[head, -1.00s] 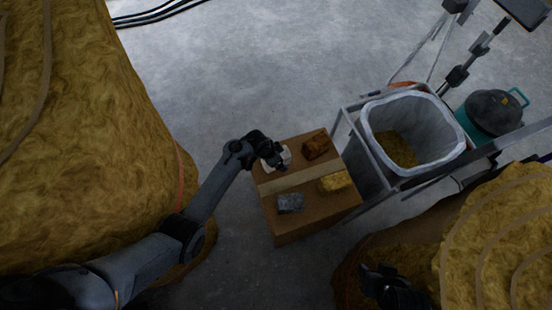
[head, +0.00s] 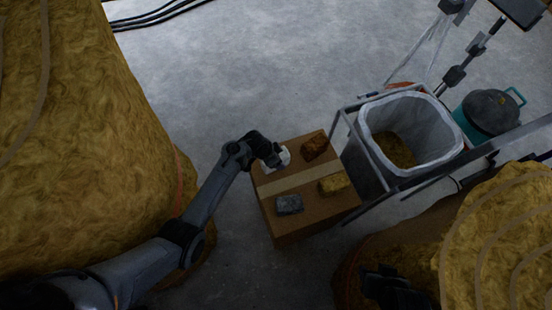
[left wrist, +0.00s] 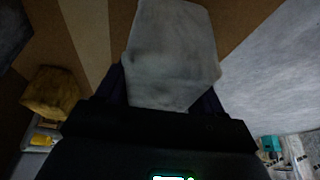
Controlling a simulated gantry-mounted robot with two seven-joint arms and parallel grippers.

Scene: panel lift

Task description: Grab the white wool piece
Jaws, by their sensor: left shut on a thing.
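The white wool piece (head: 284,157) lies at the far left corner of the cardboard box (head: 305,184) in the head view. It fills the upper middle of the left wrist view (left wrist: 171,55). My left gripper (head: 277,160) is shut on it, with one finger on each side of the wool in the left wrist view. The fingertips are partly hidden by the wool. My right gripper (head: 384,285) is at the bottom of the head view, away from the box, dark and too unclear to read.
A brown piece (head: 314,147), a yellow piece (head: 333,184) and a grey piece (head: 290,204) lie on the box. A lined bin (head: 412,125) in a metal frame stands right of it. Large wool bales (head: 80,150) stand at left and lower right (head: 500,240).

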